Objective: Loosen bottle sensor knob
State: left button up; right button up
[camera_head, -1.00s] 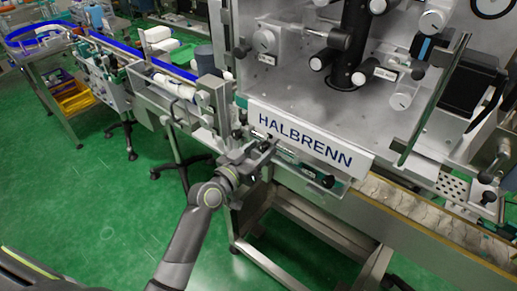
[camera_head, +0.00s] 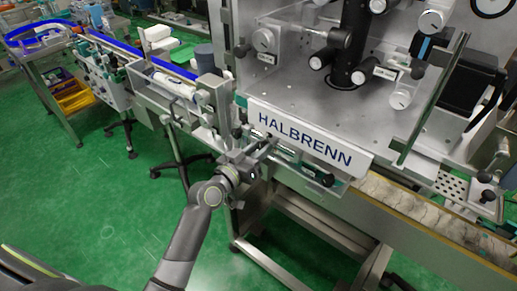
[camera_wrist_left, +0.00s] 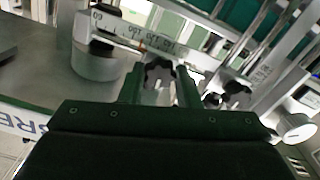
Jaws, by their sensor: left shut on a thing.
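In the left wrist view a dark star-shaped knob (camera_wrist_left: 159,72) sits between the two fingers of my left gripper (camera_wrist_left: 161,88), below a printed scale strip (camera_wrist_left: 165,42). The gripper is shut on this knob. In the head view my left gripper (camera_head: 266,146) reaches the front edge of the labelling machine, just below the left end of the HALBRENN plate (camera_head: 305,138). The knob is too small and covered to make out there. My right gripper is not in view.
A second star-shaped knob (camera_wrist_left: 236,95) and a pale round knob (camera_wrist_left: 294,128) are to the right in the wrist view. In the head view a black knob (camera_head: 327,180) sticks out below the plate. The conveyor (camera_head: 420,215) runs right. Green floor is open at left.

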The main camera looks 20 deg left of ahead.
pick_arm(q)
jog(key=n+p, duration=0.2)
jog(key=n, duration=0.4)
jog(key=shift+r+n, duration=0.1)
jog(key=shift+n, duration=0.3)
jog(key=n+p, duration=0.1)
jog(key=n, duration=0.2)
jog(key=shift+n, duration=0.4)
jog(key=n+p, duration=0.1)
jog(key=n, duration=0.2)
jog(key=shift+n, duration=0.3)
jog(key=n+p, duration=0.2)
jog(key=n, duration=0.4)
jog(key=n+p, duration=0.1)
jog(key=n, duration=0.2)
jog(key=shift+n, duration=0.4)
jog(key=shift+f+n+p, duration=0.25)
jog(key=shift+n+p, duration=0.45)
jog(key=shift+n, duration=0.7)
jog(key=o, duration=1)
jog(key=shift+c, duration=0.2)
